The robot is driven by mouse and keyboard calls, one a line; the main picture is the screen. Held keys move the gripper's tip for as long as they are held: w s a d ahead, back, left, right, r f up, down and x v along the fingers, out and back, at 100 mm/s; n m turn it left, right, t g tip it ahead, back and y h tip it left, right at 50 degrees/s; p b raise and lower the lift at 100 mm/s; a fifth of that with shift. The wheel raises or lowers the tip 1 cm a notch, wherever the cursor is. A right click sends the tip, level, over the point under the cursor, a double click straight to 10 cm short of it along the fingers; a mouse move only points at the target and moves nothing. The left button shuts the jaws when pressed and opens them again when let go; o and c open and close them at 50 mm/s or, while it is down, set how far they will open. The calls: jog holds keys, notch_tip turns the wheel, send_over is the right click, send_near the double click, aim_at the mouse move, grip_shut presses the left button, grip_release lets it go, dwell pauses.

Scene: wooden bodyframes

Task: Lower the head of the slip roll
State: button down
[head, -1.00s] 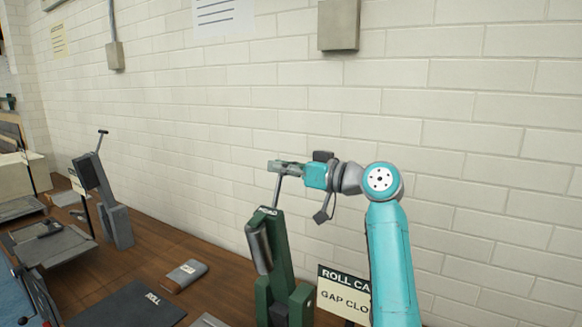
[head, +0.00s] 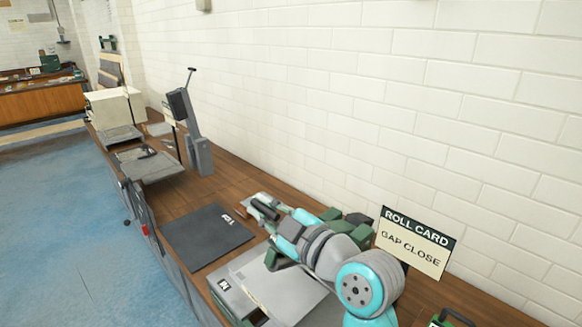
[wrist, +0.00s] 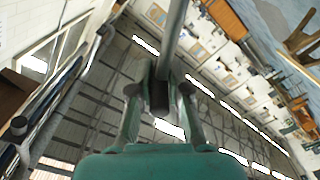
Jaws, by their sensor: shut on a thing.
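The green slip roll stands on the wooden bench, mostly hidden behind my arm in the head view. Green parts of it (head: 333,215) show just beyond my wrist. Its head looks swung down low, but how far is hidden. My gripper (head: 260,207) is low over the bench, pointing left. In the wrist view my gripper (wrist: 158,98) is shut on the end of a grey lever (wrist: 174,38), with a finger on either side. The sign reading ROLL CARD, GAP CLOSE (head: 415,243) stands at the right of the machine.
A dark mat (head: 205,237) lies left of my gripper. A pale plate (head: 275,288) lies in front of my arm. A grey machine with an upright lever (head: 197,140) stands farther along the bench. The white brick wall (head: 400,100) runs behind; the blue floor (head: 60,220) is open.

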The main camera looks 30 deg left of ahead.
jog(key=s+a+f+n, duration=0.1)
jog(key=s+f+n, duration=0.1)
jog(key=f, duration=0.6)
jog(key=s+a+f+n, duration=0.1)
jog(key=s+f, duration=0.3)
jog(key=f, duration=0.3)
jog(key=shift+s+a+f+n, duration=0.2)
jog(key=shift+s+f+n, duration=0.1)
jog(key=shift+f+n, duration=0.1)
jog(key=c, duration=1.2)
grip_release()
jog(key=shift+o, duration=0.2)
jog(key=shift+r, duration=0.15)
jog(key=shift+r, duration=0.2)
jog(key=shift+d, duration=0.15)
jog(key=v, duration=1.1)
jog(key=shift+s+d, duration=0.15)
jog(key=shift+d, duration=0.2)
